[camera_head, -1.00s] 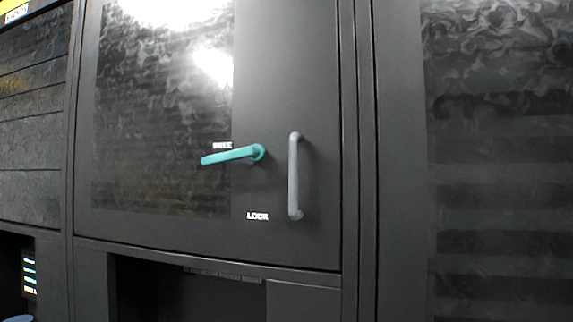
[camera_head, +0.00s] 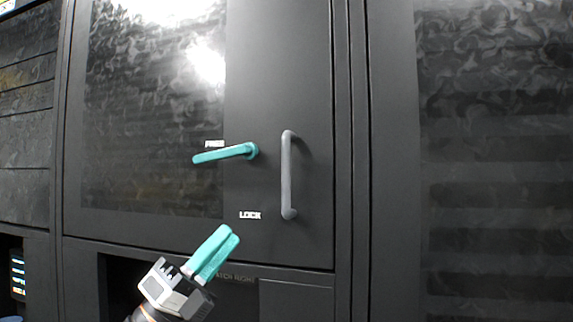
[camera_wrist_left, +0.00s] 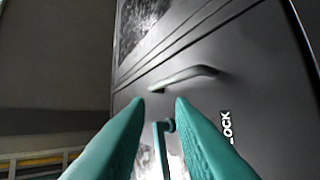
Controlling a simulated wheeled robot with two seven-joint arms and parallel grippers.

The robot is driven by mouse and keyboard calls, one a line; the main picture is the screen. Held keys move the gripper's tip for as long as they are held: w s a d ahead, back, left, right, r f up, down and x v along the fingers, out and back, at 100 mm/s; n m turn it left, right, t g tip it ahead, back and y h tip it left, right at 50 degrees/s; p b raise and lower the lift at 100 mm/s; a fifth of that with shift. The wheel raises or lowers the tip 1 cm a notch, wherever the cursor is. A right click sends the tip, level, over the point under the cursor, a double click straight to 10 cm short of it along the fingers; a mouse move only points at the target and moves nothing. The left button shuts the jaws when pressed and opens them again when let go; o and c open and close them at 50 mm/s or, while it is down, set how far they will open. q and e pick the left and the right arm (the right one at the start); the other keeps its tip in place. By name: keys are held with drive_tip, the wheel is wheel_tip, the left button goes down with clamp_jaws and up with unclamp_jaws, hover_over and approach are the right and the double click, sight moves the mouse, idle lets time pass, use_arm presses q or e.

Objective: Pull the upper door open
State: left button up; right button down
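The upper door (camera_head: 282,70) is a dark grey cabinet door with a dark patterned panel, and it looks shut. A grey vertical bar handle (camera_head: 287,175) stands out near its right edge. A teal lever (camera_head: 225,153) left of the handle points left, near the "FREE" label. My left gripper (camera_head: 229,236) is below the lever and handle, with teal fingers apart and empty. In the left wrist view the bar handle (camera_wrist_left: 185,77) lies beyond the open fingertips (camera_wrist_left: 160,104), and the lever (camera_wrist_left: 162,145) shows between them. My right gripper is not in view.
A "LOCK" label (camera_head: 250,215) is on the door below the lever. Below the door is a dark open bay (camera_head: 235,295). Another dark cabinet panel (camera_head: 490,170) stands at the right, and more panels (camera_head: 25,130) at the left. Nothing stands in front of the handle.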

use_arm(q)
drive_tip(key=s+d+r+m+g+y, duration=0.1)
drive_tip(key=d+r+m+g+y, duration=0.25)
drive_tip(key=r+m+g, duration=0.4)
wheel_tip(320, 180, up, 5)
drive_tip(key=m+t+y+p, duration=0.3)
drive_tip(key=t+y+p, duration=0.1)
drive_tip(key=y+p, duration=0.15)
hover_over(286, 212)
drive_tip(key=shift+w+p, duration=0.45)
clamp_jaws()
